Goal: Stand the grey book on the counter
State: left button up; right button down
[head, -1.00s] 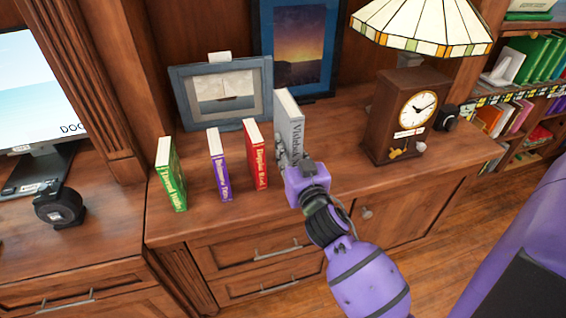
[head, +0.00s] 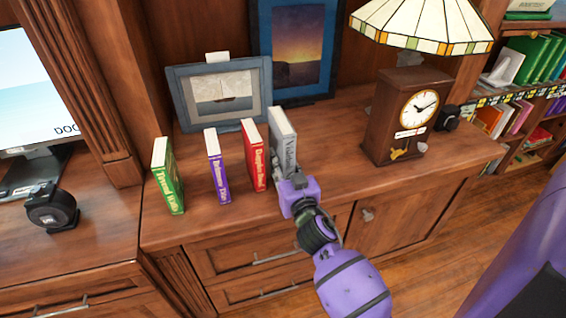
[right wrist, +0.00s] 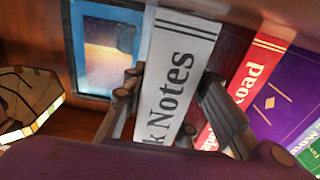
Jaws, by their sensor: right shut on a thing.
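The grey book (head: 284,145) is upright on the counter (head: 335,150) or just above it, right beside the red book (head: 254,158). Its lower end is partly hidden by my right gripper (head: 291,183), so I cannot tell whether it touches the wood. In the right wrist view the grey book (right wrist: 180,75) shows large dark lettering on its spine, with a finger of my right gripper (right wrist: 178,108) on each side of it. The right gripper is shut on it. My left gripper is not in view.
A purple book (head: 217,168) and a green book (head: 168,178) stand to the left. Behind are a ship picture (head: 222,95) and a blue-framed picture (head: 296,50). A clock (head: 402,115) and a lamp (head: 424,22) stand right; the counter before the clock is clear.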

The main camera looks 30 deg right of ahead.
jog(key=c, duration=1.8)
grip_release()
jog(key=shift+f, duration=0.1)
jog(key=o, duration=0.3)
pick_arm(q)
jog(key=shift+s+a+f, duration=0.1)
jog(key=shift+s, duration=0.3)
pick_arm(e)
jog(key=shift+o, duration=0.5)
